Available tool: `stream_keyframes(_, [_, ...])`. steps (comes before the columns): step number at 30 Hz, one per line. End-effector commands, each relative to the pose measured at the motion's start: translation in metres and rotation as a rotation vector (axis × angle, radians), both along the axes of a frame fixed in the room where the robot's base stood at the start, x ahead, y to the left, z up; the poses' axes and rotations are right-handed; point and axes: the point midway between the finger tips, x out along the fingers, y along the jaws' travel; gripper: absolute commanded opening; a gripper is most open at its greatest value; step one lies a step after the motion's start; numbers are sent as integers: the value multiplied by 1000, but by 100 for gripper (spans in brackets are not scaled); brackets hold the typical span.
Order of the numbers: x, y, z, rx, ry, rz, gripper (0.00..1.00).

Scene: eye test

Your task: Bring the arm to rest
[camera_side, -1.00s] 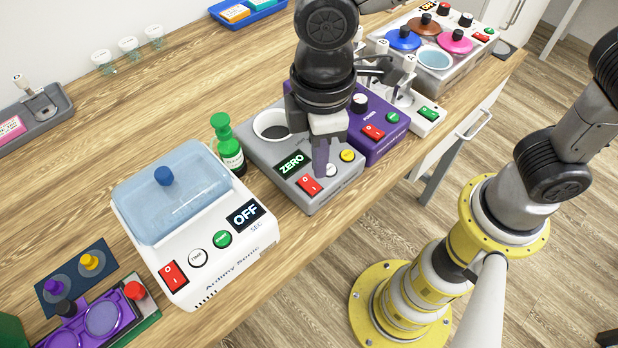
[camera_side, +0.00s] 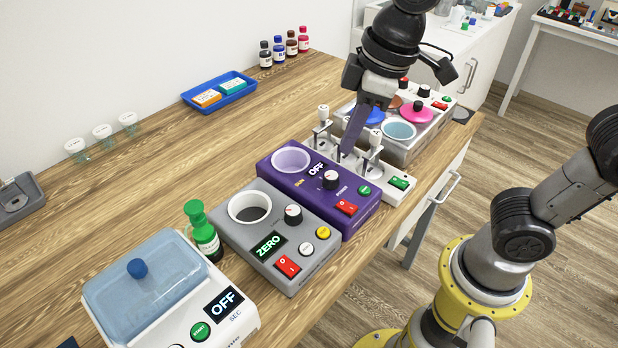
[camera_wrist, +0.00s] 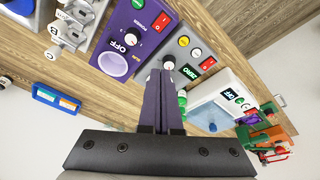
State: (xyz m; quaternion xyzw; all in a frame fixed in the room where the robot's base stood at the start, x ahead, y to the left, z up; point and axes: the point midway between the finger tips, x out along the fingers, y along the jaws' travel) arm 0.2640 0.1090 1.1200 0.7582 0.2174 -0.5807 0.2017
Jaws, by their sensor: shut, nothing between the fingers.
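My gripper (camera_side: 346,150) is shut and empty, its purple fingers together and pointing down. In the side view its tips show in front of the white stand (camera_side: 397,192) with upright holders, just behind the purple device (camera_side: 360,221); I cannot tell the height above them. In the wrist view the shut fingers (camera_wrist: 166,72) reach up toward the purple device and the grey device (camera_wrist: 185,43). No contact with a thing is visible.
The grey device (camera_side: 285,215) reads ZERO. A green bottle (camera_side: 205,237) stands beside it, near a blue-lidded white device (camera_side: 150,272) reading OFF. A box with coloured lids (camera_side: 440,108) is at the right.

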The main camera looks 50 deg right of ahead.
Motion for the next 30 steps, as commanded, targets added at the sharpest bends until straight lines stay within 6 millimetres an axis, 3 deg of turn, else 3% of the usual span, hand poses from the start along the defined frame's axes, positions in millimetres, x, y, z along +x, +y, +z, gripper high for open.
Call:
stream_keyframes(1, [-11, -27, 8, 20, -43, -92, 0])
stream_keyframes(3, [-29, -56, 11, 43, -96, -207, 0])
stream_keyframes(6, [-57, -87, 8, 69, -163, -359, 0])
stream_keyframes(9, [-82, -105, -2, 90, -215, -480, 0])
stream_keyframes(12, [-97, -110, -16, 106, -234, -546, 0])
stream_keyframes(16, [-102, -109, -31, 117, -215, -579, 0])
stream_keyframes(30, [-100, -109, -28, 125, -221, -591, 0])
